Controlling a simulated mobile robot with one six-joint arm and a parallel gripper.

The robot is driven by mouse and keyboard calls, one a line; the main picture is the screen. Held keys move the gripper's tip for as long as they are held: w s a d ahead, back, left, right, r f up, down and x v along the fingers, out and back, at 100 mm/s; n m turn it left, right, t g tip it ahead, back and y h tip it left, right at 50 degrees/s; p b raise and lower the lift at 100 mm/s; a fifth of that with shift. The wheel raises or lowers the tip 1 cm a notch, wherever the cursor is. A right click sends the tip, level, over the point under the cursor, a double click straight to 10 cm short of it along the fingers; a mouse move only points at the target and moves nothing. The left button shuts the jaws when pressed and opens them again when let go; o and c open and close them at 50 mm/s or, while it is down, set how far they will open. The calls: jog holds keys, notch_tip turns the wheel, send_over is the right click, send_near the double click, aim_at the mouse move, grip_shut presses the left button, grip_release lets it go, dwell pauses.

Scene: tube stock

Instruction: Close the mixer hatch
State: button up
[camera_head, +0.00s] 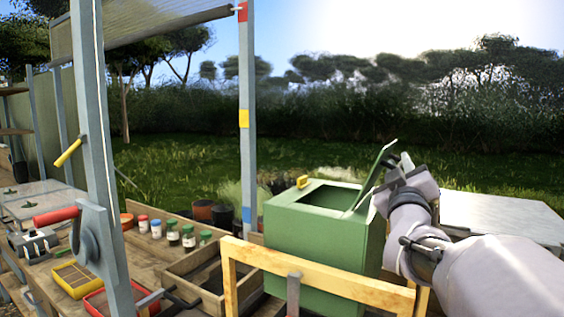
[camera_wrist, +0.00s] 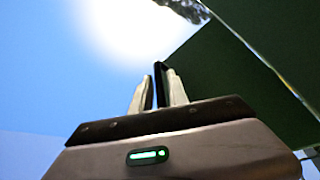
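The mixer is a green box (camera_head: 318,236) right of centre in the head view, with a dark opening in its top. Its green hatch (camera_head: 371,177) stands raised and tilted at the right side of that opening. A small yellow part (camera_head: 302,182) sits on the rim at the back left. My gripper (camera_head: 391,166) is close to the outer right side of the hatch; whether it touches cannot be told.
A wooden frame (camera_head: 325,279) stands in front of the mixer. A workbench with jars (camera_head: 173,234), trays (camera_head: 77,279) and a red-handled tool (camera_head: 56,216) is at left. A pale tabletop (camera_head: 505,215) lies behind my arm. A grey post (camera_head: 246,120) rises left of the mixer.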

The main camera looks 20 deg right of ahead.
jog(key=shift+c, duration=0.4)
grip_shut()
dwell(0.9)
